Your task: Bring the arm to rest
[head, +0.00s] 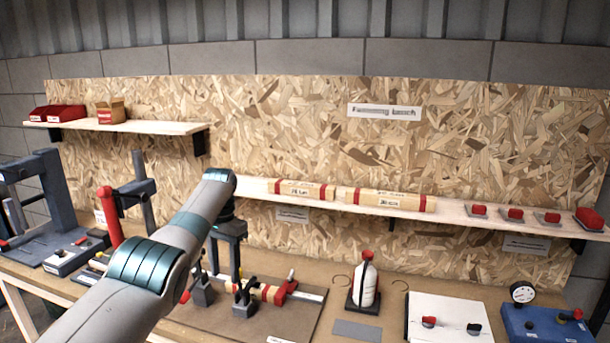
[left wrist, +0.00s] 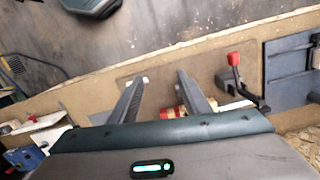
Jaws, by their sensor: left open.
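My left arm comes in from the lower left of the head view and bends down at the wrist. My left gripper (head: 225,262) hangs over the brown work board (head: 290,320), close to the clamps. In the left wrist view its two fingers (left wrist: 162,80) are spread apart with nothing between them. My right gripper is in neither view.
A red-handled lever (left wrist: 235,72) stands near the fingers. A bottle with a red cap (head: 365,283), a white panel (head: 450,318) and a blue gauge box (head: 545,322) are to the right. A shelf (head: 460,212) with wooden blocks (head: 390,199) runs behind the arm.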

